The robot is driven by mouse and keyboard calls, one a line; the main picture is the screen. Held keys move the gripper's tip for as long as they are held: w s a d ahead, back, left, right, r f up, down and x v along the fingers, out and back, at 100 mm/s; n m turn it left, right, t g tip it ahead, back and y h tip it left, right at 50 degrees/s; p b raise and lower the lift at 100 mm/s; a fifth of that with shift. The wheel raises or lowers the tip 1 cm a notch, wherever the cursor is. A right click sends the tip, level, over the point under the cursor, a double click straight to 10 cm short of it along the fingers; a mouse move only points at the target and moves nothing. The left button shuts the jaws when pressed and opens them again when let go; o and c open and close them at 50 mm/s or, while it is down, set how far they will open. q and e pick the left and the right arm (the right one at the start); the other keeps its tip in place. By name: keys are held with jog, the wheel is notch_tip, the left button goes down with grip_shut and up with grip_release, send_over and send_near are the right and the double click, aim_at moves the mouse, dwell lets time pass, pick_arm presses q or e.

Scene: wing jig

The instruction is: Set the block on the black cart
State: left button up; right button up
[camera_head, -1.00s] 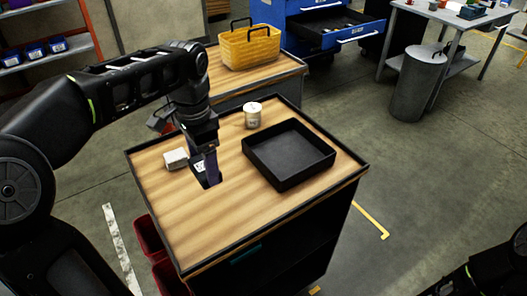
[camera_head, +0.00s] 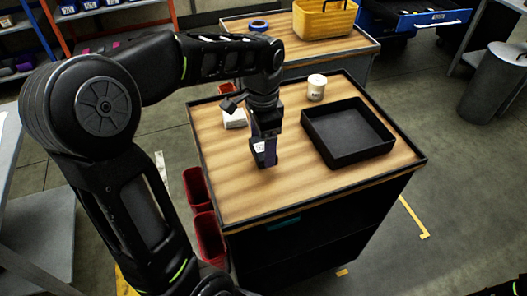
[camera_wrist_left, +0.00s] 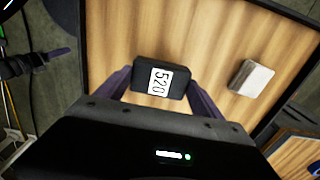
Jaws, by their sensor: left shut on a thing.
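In the head view the left gripper (camera_head: 266,140) points down over the left half of the black cart's wooden top (camera_head: 240,190); the block's white label (camera_head: 260,147) shows at the fingertips. I cannot tell whether the block touches the top. The cart has a black rim and body (camera_head: 320,225). My right gripper is not in view.
A black open tray (camera_head: 347,133) fills the right part of the cart top. A white cup (camera_head: 316,87) stands behind it, and a white box (camera_head: 234,118) lies behind the gripper. The front left of the top is clear. Red bins (camera_head: 209,238) hang on the left side.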

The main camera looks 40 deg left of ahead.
aim_at(262, 147)
pick_arm(q)
jog(key=shift+f, duration=1.8)
jog(key=shift+f, duration=0.1)
jog(key=shift+f, duration=0.15)
jog(key=o, duration=2.1)
notch_tip(262, 147, up, 12)
jog(key=shift+r, duration=0.25)
